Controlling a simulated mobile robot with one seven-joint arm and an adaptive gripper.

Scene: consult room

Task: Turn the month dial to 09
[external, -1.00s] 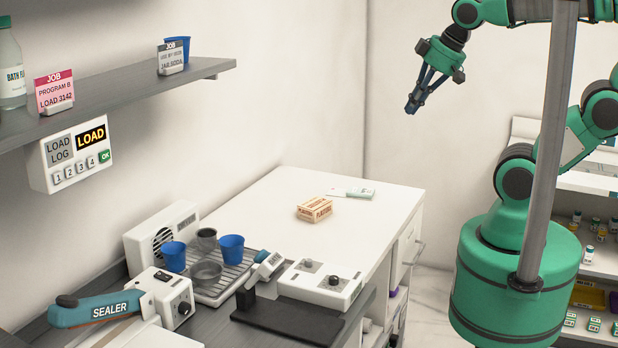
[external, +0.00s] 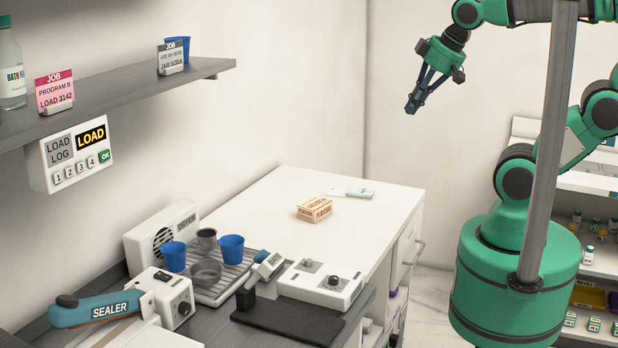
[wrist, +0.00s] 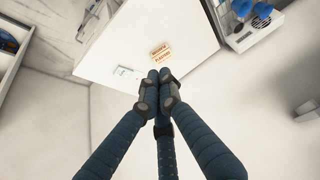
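My gripper (external: 412,106) hangs high in the air, far above and behind the worktop. In the wrist view its fingertips (wrist: 158,77) are together, with nothing seen between them. No dial is readable as a month dial. The white sealer unit with a dial (external: 167,296) is further left.
Blue cups (external: 231,249) stand on a rack. A shelf (external: 115,98) overhangs on the left. Much of the white worktop is clear.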

